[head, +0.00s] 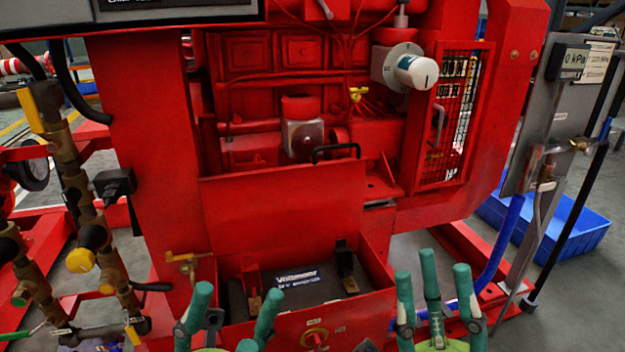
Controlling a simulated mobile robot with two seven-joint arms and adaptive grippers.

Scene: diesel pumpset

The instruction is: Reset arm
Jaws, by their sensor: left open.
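My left gripper (237,296) is at the bottom of the head view, left of centre. Its green fingers point up and stand apart, with nothing between them; the lower part is cut off by the frame edge. My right gripper (433,274) is at the bottom, right of centre. Its green fingers also point up, spread and empty. Both grippers appear in front of the red diesel pumpset (155,150). An open red battery box (350,318) shows between and behind them, with a dark battery (300,281) inside. Its red lid (285,205) stands raised, with a black handle on top.
Brass pipework with a yellow cap (81,260) stands at the left. A wire mesh guard (455,115) is at the upper right. Grey floor shows at the lower right.

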